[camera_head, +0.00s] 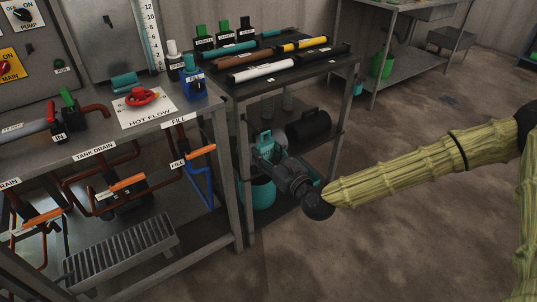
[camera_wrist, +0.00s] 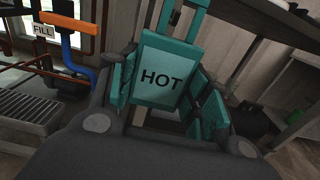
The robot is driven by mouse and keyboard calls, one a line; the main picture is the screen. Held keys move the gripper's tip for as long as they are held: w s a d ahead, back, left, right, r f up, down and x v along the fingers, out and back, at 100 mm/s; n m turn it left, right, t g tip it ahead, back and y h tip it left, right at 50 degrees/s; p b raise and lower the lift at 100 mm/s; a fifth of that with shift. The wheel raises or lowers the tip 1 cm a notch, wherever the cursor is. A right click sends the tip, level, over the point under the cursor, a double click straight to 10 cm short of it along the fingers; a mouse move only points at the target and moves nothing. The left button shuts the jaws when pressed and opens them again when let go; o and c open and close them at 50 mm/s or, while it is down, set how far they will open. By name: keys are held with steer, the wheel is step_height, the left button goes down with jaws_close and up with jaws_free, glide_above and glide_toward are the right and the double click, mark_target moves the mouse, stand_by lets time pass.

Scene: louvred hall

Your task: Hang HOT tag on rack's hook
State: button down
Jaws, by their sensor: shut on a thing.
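The HOT tag is a teal plate with dark lettering and a loop at its top, facing the wrist camera (camera_wrist: 160,78). My gripper (camera_wrist: 165,100) is shut on it, with teal-padded fingers at its two sides. In the head view the tag (camera_head: 266,147) shows small at the end of my gripper (camera_head: 273,158), in front of the dark table's open side and below its top. The tag looks roughly upright, slightly tilted in the wrist view. I cannot make out the rack's hook in either view.
The dark table (camera_head: 270,85) holds several coloured tubes and labelled blocks. A black case (camera_head: 308,125) sits on its shelf and a teal bucket (camera_head: 262,192) stands below. The metal bench (camera_head: 75,150) with valves and orange-handled pipes is at left. Open floor (camera_head: 400,230) lies at right.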

stand_by(0.4)
steer(key=shift+b+x, duration=1.25)
steer(key=shift+x, duration=2.7)
steer(key=shift+f+b, duration=0.75)
steer(key=shift+b, duration=0.2)
steer(key=c, duration=0.6)
jaws_free()
steer(key=shift+b+v, duration=0.35)
steer(key=shift+v, duration=3.25)
